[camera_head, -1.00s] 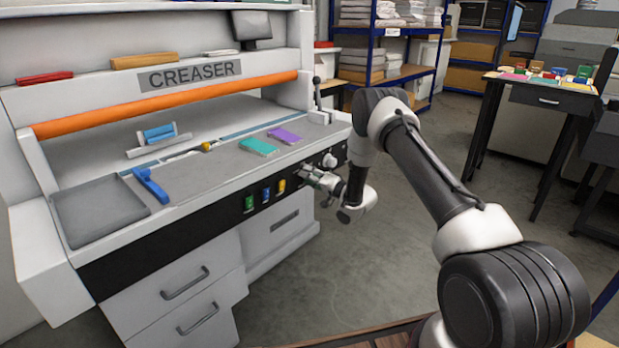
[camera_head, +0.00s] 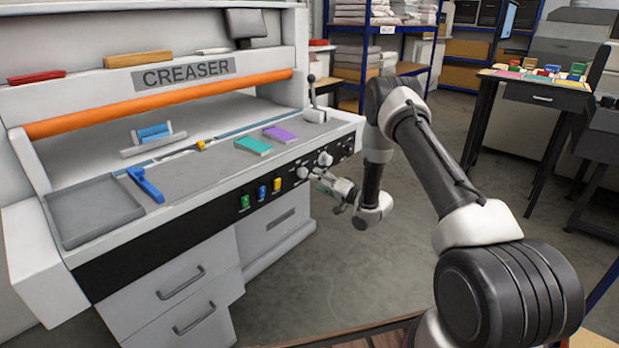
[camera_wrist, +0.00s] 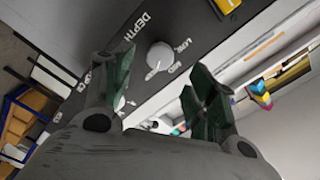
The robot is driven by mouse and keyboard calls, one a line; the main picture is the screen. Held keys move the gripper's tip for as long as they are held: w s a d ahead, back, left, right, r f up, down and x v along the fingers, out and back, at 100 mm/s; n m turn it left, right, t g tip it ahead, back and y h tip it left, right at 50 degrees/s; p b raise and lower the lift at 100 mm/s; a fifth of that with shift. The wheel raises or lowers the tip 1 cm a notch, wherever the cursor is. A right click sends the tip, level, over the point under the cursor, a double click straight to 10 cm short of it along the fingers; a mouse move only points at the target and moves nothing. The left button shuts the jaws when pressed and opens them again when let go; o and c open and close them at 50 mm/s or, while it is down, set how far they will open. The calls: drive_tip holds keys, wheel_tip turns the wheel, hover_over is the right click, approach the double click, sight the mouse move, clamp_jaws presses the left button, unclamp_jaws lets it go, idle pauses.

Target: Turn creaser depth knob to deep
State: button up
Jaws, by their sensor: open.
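In the wrist view, a round pale depth knob (camera_wrist: 160,55) sits on the creaser's dark front panel, between the words DEPTH and LOW and MED. Its pointer direction is too small to tell. My gripper (camera_wrist: 158,74) is open, with one dark green finger to each side below the knob in the picture; the knob appears in the gap, apart from both fingers. In the head view, my gripper (camera_head: 322,181) is in front of the right part of the creaser (camera_head: 180,210) panel, close to the pale knobs (camera_head: 325,159). Any further depth label is not readable.
Green, blue and yellow switches (camera_head: 262,192) are left of the knobs. A teal block (camera_head: 253,146), a purple block (camera_head: 279,133) and a blue tool (camera_head: 145,184) lie on the creaser top. Open floor (camera_head: 420,290) lies to the right; a dark table (camera_head: 540,95) stands behind.

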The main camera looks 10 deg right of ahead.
drive_tip(key=v, duration=0.4)
drive_tip(key=shift+s+d, duration=0.2)
drive_tip(key=shift+s, duration=0.1)
